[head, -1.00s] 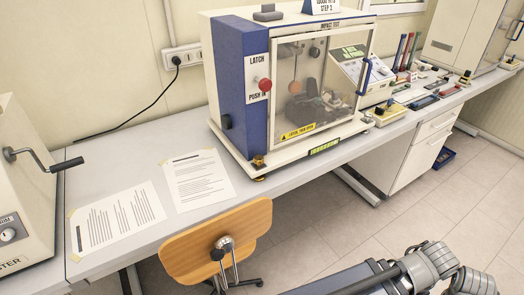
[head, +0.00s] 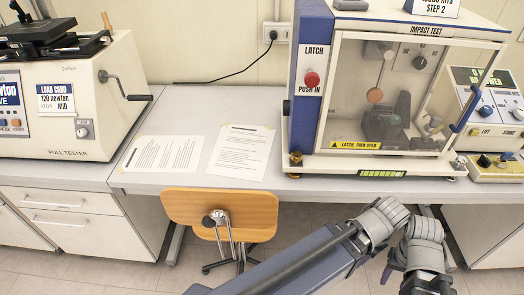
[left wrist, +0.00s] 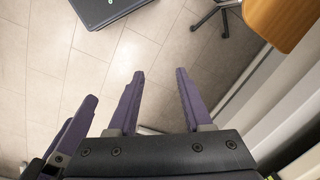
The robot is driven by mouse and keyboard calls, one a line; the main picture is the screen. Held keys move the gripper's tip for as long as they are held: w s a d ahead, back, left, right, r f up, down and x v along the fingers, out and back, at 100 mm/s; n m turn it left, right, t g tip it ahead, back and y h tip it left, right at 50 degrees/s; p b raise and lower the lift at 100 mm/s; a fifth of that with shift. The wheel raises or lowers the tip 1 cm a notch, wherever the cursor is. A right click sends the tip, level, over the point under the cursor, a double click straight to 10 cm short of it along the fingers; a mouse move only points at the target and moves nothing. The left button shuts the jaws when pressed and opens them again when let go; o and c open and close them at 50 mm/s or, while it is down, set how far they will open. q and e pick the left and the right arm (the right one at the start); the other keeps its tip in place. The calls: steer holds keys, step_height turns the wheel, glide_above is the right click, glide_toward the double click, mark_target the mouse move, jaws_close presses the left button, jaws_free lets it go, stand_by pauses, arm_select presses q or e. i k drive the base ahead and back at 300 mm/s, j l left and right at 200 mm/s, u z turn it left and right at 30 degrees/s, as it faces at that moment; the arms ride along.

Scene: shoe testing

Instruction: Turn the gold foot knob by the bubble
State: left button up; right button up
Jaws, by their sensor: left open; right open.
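The gold foot knob (head: 295,160) is small and stands at the front left corner of the impact tester (head: 312,120), near the table edge. Neither gripper touches the knob.
A wooden chair (head: 222,212) stands before the table, left of the knob. Two paper sheets (head: 243,150) lie on the tabletop. A pull tester (head: 75,110) with a crank is at left, and a control box (head: 495,165) at right.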

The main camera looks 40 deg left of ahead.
mark_target(297, 156)
steer(key=i+l+u, duration=0.15)
steer(key=l+u, duration=0.3)
steer(key=i+l+u, duration=0.1)
steer(key=l+u, duration=0.75)
